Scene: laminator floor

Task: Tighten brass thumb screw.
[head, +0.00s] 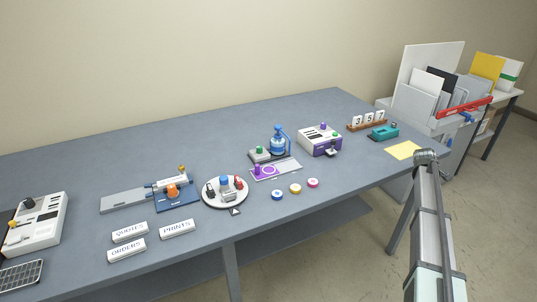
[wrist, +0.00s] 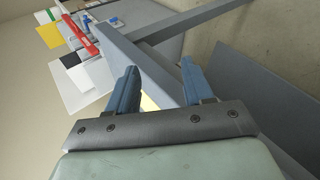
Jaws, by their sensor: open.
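A small brass-coloured screw (head: 182,168) stands at the back of a grey and blue fixture (head: 148,194) on the left half of the table. An orange knob (head: 173,191) sits on the blue part in front of it. The screw's thread and how far it is turned in are too small to tell. My gripper (wrist: 161,66) is open, with two blue fingers apart and nothing between them. In the wrist view it faces the right end of the table and the floor, far from the screw, which is not in that view.
A round white tray (head: 225,203) with small parts stands right of the fixture. White labelled blocks (head: 177,229) lie in front. A purple and white box (head: 320,140) and yellow sheet (head: 403,150) are farther right. A file rack (head: 463,107) stands beyond the table's right end.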

